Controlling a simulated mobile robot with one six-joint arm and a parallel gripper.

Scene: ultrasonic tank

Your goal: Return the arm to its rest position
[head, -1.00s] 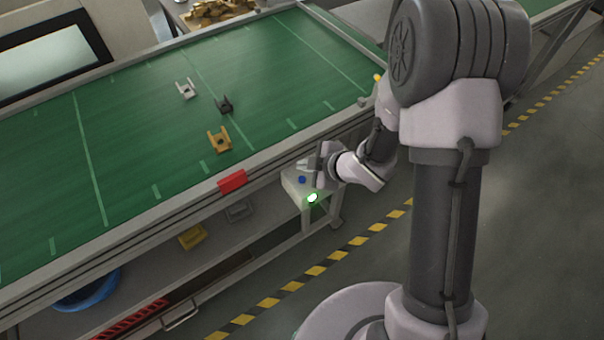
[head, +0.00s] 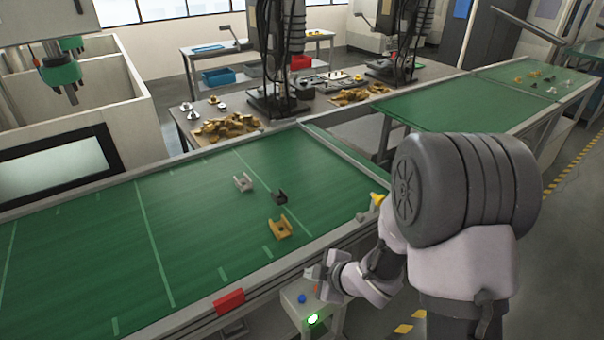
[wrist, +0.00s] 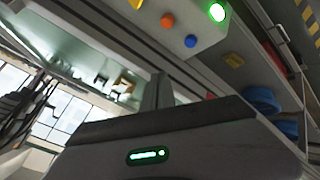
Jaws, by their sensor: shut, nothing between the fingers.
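My gripper (head: 318,270) is shut and empty. In the head view it hangs at the belt's front edge, just above a pale control box (head: 291,301). The box carries a blue button (head: 301,299), an orange button (head: 317,289) partly beside my gripper, and a lit green lamp (head: 312,319). My gripper looks clear of the box.
The green conveyor (head: 130,245) lies left of my arm. A light grey part (head: 243,182), a black part (head: 280,197) and an orange part (head: 280,229) lie on it. Open floor (head: 560,270) lies to the right.

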